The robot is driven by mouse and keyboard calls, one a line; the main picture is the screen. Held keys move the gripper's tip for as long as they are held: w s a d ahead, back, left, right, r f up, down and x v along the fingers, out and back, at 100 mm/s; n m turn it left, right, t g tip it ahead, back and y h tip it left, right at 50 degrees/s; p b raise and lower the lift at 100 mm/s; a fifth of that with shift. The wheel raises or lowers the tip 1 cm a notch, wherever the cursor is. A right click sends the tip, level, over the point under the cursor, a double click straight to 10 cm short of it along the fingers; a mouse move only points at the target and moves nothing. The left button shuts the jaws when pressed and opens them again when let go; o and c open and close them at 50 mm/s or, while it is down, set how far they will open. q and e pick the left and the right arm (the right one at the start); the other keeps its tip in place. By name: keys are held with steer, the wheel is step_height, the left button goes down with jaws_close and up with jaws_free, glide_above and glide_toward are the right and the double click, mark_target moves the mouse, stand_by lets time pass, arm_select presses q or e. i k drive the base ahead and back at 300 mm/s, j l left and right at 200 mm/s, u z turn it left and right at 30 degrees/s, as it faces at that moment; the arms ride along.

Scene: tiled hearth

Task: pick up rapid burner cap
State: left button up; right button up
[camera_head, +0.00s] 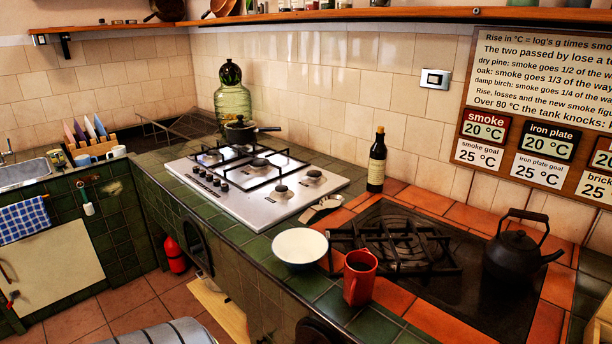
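The steel gas hob (235,199) is set in the green tiled counter, with knobs along its left front part. Dark round burner caps show on it: one at the right (314,174), one at the front right (281,189) and one in the middle (258,163). I cannot tell for sure which is the rapid burner cap. Black grates stand over the left and middle part, and no grate covers the two right burners. A dark saucepan (240,131) stands at the back of the hob. Neither of my grippers is in view.
Right of the hob are a dark bottle (377,162), a white bowl (300,247), a red mug (359,278) and a black kettle (515,250) by a dark iron plate with a grate (405,245). A green glass demijohn (232,100) stands behind. A shelf (330,15) runs above.

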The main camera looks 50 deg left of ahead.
mark_target(314, 173)
steer(key=u, duration=1.7)
steer(key=i+j, duration=0.1)
steer(key=j, duration=0.3)
steer(key=i+j, duration=0.1)
steer(key=j, duration=0.35)
steer(key=i+j, duration=0.1)
steer(key=j, duration=0.3)
steer(key=i+j, duration=0.1)
steer(key=j, duration=0.3)
steer(key=i+j, duration=0.1)
steer(key=j, duration=0.3)
